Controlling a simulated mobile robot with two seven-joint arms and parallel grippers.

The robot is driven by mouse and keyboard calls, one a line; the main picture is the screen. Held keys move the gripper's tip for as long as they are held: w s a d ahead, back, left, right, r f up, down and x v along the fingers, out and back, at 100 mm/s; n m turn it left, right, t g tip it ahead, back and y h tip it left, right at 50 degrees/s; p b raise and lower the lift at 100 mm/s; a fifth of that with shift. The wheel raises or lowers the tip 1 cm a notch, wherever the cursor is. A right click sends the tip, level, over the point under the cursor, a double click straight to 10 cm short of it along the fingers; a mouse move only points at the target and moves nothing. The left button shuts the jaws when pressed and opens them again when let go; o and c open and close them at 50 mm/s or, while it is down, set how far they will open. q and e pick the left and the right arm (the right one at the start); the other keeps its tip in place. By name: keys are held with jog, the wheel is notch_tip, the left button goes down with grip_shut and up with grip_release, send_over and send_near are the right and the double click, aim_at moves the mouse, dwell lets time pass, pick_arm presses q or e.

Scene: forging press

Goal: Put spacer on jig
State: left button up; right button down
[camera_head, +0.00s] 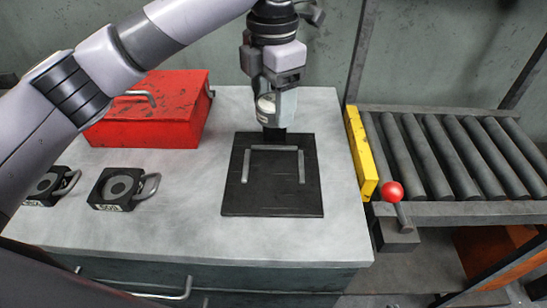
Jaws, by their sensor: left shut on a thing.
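My left gripper (275,112) points down over the far edge of the jig. It is shut on a small dark piece (274,134), mostly hidden by the fingers; I cannot tell for certain that it is the spacer. The jig (240,201) is a flat black plate on the grey bench, with a raised U-shaped grey rail open toward me. The dark piece appears just beyond the rail's back bar; I cannot tell whether it touches the plate. My right gripper is not in view.
Two black blocks with loop handles, one (103,202) nearer the jig and one (45,188) at far left, lie on the bench (260,240). A red toolbox (150,128) stands behind. A yellow stop (360,155), roller conveyor (455,150) and red-knobbed lever (391,192) are at right.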

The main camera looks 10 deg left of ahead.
aim_at(273, 169)
pick_arm(q)
notch_tip(273, 169, down, 13)
jog(key=shift+f, duration=0.2)
dwell(0.3)
jog(key=shift+f, duration=0.1)
jog(key=o, duration=1.6)
jog(key=shift+f, duration=0.1)
jog(key=shift+o, duration=0.2)
notch_tip(273, 169, up, 12)
jog(key=shift+r, duration=0.15)
